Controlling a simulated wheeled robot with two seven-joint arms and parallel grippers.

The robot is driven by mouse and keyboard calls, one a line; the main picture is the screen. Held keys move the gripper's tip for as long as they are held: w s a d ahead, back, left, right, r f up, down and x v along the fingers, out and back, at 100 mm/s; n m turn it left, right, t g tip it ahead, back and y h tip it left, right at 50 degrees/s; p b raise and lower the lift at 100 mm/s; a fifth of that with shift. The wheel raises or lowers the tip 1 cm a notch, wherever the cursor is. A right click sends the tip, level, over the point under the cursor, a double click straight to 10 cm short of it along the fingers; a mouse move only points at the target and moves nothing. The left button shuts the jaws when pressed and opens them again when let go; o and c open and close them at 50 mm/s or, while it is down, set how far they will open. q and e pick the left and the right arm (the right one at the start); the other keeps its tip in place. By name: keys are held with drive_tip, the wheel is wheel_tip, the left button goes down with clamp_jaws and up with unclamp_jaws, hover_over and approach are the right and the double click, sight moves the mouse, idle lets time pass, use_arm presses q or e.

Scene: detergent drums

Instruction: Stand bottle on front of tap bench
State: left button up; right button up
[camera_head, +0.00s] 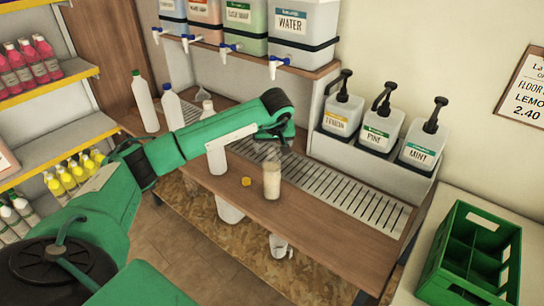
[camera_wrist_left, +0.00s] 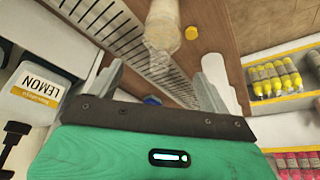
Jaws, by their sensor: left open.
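A bottle (camera_head: 272,182) with cream-coloured contents and a clear upper part stands upright on the wooden front strip of the tap bench (camera_head: 321,219), in front of the drain grille. It also shows at the top of the left wrist view (camera_wrist_left: 163,25). My left gripper (camera_head: 273,151) is above and just behind the bottle, with its fingers apart. In the left wrist view the open fingers (camera_wrist_left: 158,88) have nothing between them that I can see gripped, and the bottle lies beyond the tips. My right gripper is not in view.
A yellow cap (camera_head: 246,181) lies left of the bottle. A white bottle (camera_head: 217,160) stands partly behind my left arm. Pump jugs (camera_head: 380,128) stand on the shelf at right, taps hang behind, and a green crate (camera_head: 472,255) is at the right. The grille's right part is clear.

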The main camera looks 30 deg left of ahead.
use_arm(q)
drive_tip(key=shift+v, duration=1.5)
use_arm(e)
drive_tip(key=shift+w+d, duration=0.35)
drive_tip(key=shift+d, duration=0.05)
